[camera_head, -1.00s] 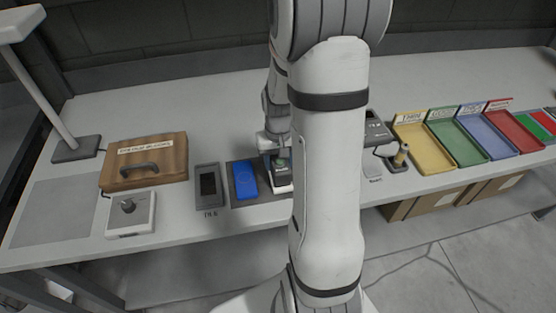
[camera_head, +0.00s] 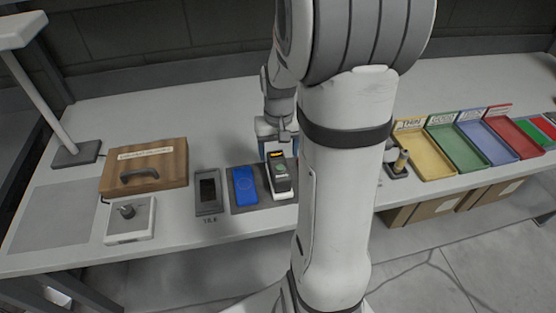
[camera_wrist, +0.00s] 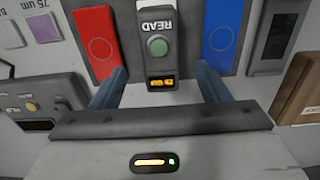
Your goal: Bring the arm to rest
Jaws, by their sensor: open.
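My gripper (camera_wrist: 158,95) is open in the wrist view, its two blue-grey fingers spread wide with nothing held between them. My arm covers the middle of the head view and hides part of the bench.
A red block (camera_wrist: 98,45) shows in the wrist view. A wooden box (camera_head: 144,166) and a knob box (camera_head: 130,219) stand farther left. Coloured trays (camera_head: 424,154) line the right side.

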